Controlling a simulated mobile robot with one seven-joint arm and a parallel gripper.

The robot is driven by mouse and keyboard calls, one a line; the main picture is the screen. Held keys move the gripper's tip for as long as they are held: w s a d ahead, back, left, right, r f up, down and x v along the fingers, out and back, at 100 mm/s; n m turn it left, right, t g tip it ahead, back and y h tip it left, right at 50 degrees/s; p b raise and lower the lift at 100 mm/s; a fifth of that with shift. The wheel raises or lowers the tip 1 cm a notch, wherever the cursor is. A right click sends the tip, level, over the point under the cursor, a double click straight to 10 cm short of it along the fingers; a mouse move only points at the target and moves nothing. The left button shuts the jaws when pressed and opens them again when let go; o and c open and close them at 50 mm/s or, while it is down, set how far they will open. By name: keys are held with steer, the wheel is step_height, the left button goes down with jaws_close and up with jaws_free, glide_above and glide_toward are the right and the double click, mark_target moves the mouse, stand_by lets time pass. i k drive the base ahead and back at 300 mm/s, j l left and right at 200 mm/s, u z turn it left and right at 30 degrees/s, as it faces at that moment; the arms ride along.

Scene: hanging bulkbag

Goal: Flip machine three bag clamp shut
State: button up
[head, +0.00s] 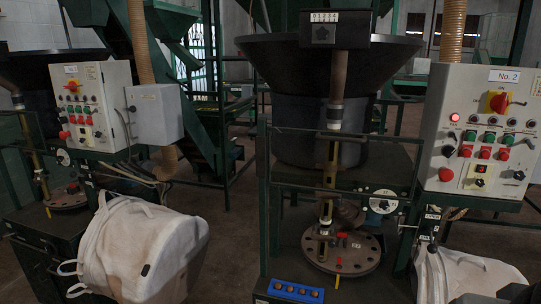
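No machine in view carries a readable number three. A panel at the right (480,130) is labelled "No. 2"; the label on the left panel (92,105) is too small to read. The middle machine has a round brown flange plate (360,252) with a yellow lever and red parts on it. A similar plate (66,200) with a yellow lever is on the left machine. I cannot tell whether either is the bag clamp, or open or shut. My gripper is not in view.
A white bulk bag (155,250) hangs at the lower left; another (475,275) shows at the lower right. A black hopper (315,120) stands over the middle machine. A blue button box (295,291) is low in the centre. Bare floor shows between the left bag and middle machine.

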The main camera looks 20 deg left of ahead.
mark_target(73, 174)
steer(key=u, duration=2.1)
steer(key=i+j+z, duration=0.2)
steer(key=i+z, duration=0.2)
steer(key=i+j+z, duration=0.25)
steer(key=z, duration=0.15)
steer(key=i+j+z, duration=0.1)
steer(key=j, duration=0.25)
steer(key=i+j, duration=0.3)
steer(key=i+j+z, duration=0.15)
steer(key=j, duration=0.3)
steer(key=i+j, duration=0.2)
steer(key=j, duration=0.2)
steer(key=i+j, duration=0.25)
steer(key=j, duration=0.15)
steer(key=i+j, duration=0.2)
steer(key=j, duration=0.15)
steer(key=i+j, duration=0.2)
steer(key=j, duration=0.2)
steer(key=i+j, duration=0.25)
steer(key=j, duration=0.15)
steer(key=i+j+z, duration=0.1)
steer(key=j, duration=0.3)
steer(key=i+j, duration=0.3)
steer(key=j, duration=0.1)
